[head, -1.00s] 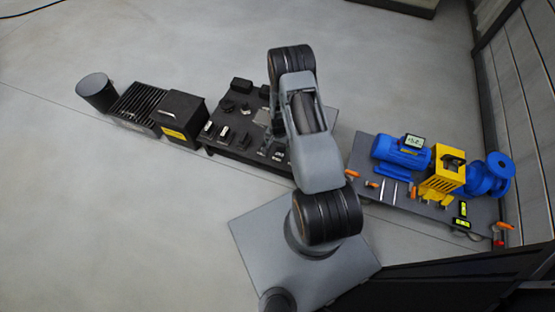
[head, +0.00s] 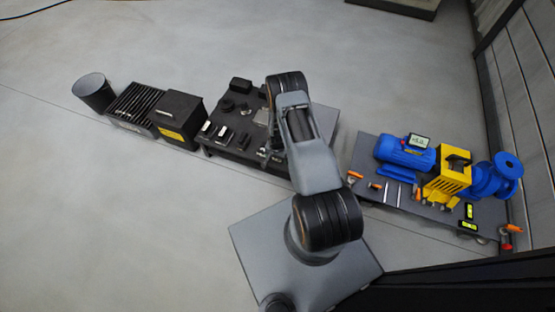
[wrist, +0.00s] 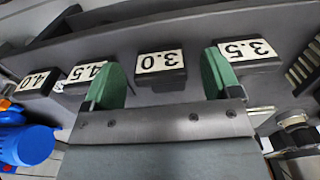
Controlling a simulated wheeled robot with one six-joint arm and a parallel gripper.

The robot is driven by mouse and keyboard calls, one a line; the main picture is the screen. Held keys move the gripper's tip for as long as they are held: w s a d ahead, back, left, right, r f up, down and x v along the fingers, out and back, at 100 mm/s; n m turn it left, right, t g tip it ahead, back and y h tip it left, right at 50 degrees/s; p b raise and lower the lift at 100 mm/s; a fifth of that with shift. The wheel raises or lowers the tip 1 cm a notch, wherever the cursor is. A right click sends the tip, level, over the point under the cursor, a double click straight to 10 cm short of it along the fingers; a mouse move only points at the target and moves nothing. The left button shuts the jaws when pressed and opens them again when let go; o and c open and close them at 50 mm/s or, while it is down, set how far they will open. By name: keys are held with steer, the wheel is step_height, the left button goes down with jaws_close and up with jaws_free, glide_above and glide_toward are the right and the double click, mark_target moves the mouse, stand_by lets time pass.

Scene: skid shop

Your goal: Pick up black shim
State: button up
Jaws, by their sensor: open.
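My gripper (wrist: 163,72) shows in the wrist view with its two green fingertips apart and nothing held. Black blocks with white number labels stand in a row ahead of it. The block marked 3.0 (wrist: 160,64) appears between the fingertips, but apart from them. The block marked 3.5 (wrist: 246,50) is partly behind the right fingertip, and the 4.5 block (wrist: 82,74) is partly behind the left one. The 4.0 block (wrist: 37,82) is further left. I cannot tell which piece is the black shim. In the head view my arm hides the gripper.
In the head view, the dark table (head: 228,152) holds several small dark parts. A black box with a yellow label (head: 178,118), a slatted rack (head: 133,105) and a dark bin (head: 94,92) stand left. A blue motor (head: 402,155) and yellow guard (head: 447,180) stand right.

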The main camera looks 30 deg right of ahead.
steer(key=shift+f, duration=0.65)
steer(key=c, duration=1.1)
